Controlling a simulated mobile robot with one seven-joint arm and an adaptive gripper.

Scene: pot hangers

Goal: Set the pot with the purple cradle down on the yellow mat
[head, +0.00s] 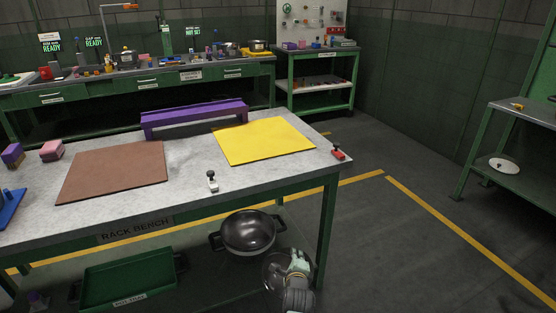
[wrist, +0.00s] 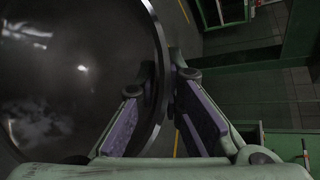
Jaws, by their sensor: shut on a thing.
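The yellow mat (head: 264,140) lies flat and bare on the right part of the rack bench. A long purple cradle (head: 195,115) stands on the bench along its back edge, left of the mat, with no pot on it. A dark two-handled pot (head: 248,232) shows low in front, below the bench top. My gripper (head: 298,256) is right of and below that pot.
A brown mat (head: 115,172) lies at left on the bench. A small black-and-white clamp (head: 212,182) and a red one (head: 338,152) sit near the front and right edges. A green tray (head: 128,278) is below the bench. Open floor lies to the right.

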